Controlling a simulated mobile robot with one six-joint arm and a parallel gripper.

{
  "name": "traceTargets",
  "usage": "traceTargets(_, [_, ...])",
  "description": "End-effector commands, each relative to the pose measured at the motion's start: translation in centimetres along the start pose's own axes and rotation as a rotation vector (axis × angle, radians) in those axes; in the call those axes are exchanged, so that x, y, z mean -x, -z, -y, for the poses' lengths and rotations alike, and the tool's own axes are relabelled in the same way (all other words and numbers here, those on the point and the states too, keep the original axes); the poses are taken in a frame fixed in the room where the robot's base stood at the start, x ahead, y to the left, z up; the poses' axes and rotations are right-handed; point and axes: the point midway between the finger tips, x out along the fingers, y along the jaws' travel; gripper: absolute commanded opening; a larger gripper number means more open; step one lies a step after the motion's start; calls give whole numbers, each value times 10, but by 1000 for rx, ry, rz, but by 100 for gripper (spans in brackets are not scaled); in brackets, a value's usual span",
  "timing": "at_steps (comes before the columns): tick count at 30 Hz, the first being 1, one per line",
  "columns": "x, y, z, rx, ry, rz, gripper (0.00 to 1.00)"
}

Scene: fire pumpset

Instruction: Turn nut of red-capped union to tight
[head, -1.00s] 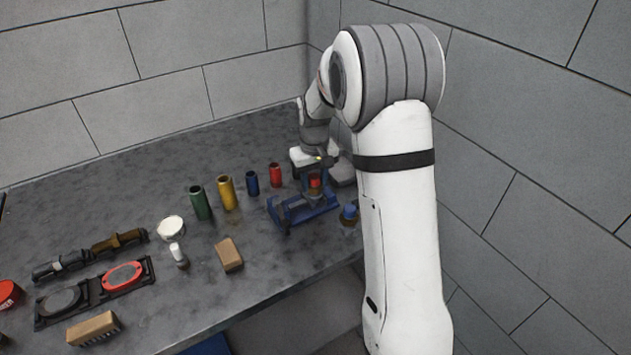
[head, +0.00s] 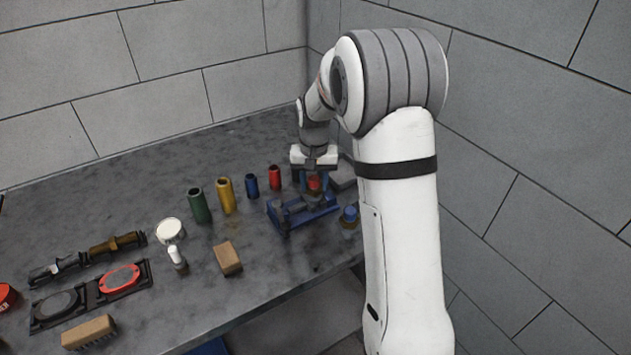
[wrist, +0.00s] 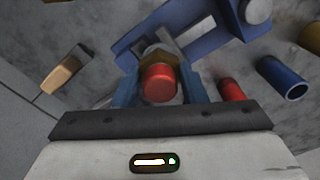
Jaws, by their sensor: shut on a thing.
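The red-capped union (head: 314,183) stands upright at the blue vise-like fixture (head: 287,221), towards the right end of the bench. In the wrist view its red cap (wrist: 160,84) is between my fingers, with a brass-coloured nut (wrist: 165,57) beside it. My gripper (head: 314,178) points down over the union, and its blue fingers are shut on it, one on each side. In the wrist view the gripper (wrist: 160,88) shows the fingers beside the cap and nut. The exact contact faces are hidden.
Green (head: 200,205), yellow (head: 225,194), blue (head: 251,186) and red (head: 275,177) sleeves stand left of the fixture. A blue-capped fitting (head: 349,215) stands to its right. A brown block (head: 228,259) lies in front. The wall is close on the right.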

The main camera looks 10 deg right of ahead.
Motion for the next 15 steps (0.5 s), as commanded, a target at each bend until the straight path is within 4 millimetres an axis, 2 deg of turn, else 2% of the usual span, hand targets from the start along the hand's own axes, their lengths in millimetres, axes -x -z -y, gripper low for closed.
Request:
traceTargets(6, [4,3,1,1,3,-13,15])
traceTargets(7, [4,3,1,1,3,-13,39])
traceTargets(15, [2,2,0,2,1,-6,60])
